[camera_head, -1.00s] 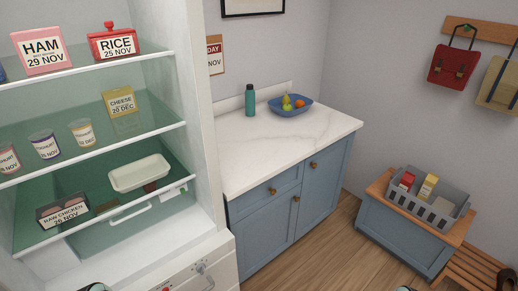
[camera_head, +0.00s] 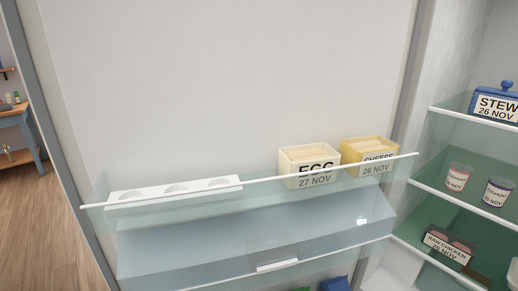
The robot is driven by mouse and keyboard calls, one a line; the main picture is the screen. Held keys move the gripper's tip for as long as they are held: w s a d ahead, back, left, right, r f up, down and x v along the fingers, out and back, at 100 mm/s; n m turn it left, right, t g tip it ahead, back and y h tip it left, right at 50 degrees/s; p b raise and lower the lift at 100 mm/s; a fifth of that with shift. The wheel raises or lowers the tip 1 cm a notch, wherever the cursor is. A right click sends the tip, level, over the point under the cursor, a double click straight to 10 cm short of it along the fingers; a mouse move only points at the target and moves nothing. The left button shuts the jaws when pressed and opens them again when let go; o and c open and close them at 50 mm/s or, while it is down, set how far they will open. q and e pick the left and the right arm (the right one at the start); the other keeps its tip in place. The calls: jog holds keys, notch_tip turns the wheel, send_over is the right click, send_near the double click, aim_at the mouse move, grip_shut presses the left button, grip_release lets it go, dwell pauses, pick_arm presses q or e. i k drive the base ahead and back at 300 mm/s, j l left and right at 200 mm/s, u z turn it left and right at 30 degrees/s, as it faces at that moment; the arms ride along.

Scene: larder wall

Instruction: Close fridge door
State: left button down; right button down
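The fridge door (camera_head: 225,70) stands open and fills the middle of the head view, its white inner side facing me. Its glass-fronted shelf (camera_head: 255,192) holds a white egg tray (camera_head: 175,189), an egg box (camera_head: 309,165) and a cheese box (camera_head: 367,155). A lower door bin (camera_head: 250,245) is below it. The open fridge interior (camera_head: 462,140) is at the right edge, joined to the door along a vertical grey edge. Neither of my grippers shows in the view now.
Inside the fridge, shelves hold a blue stew pot (camera_head: 495,102), yoghurt cups (camera_head: 458,177) and a raw chicken pack (camera_head: 449,244). Left of the door are bare wooden floor (camera_head: 50,225) and a blue-legged table (camera_head: 20,118).

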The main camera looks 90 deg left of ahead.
aim_at(163, 125)
jog(key=k+u, duration=0.15)
jog(key=u, duration=1.5)
jog(key=k+j+u, duration=0.1)
jog(key=u, duration=0.3)
jog(key=k+j+u, duration=0.1)
jog(key=j+u, duration=0.4)
jog(key=u, duration=0.3)
jog(key=j+z, duration=0.35)
jog(key=j, duration=0.15)
jog(key=k+j+z, duration=0.15)
jog(key=j+z, duration=1.1)
jog(key=j, duration=0.2)
jog(key=j+z, duration=0.35)
jog(key=j, duration=0.15)
jog(key=j+z, duration=0.35)
jog(key=j, duration=0.2)
jog(key=j+z, duration=0.4)
jog(key=j, duration=0.5)
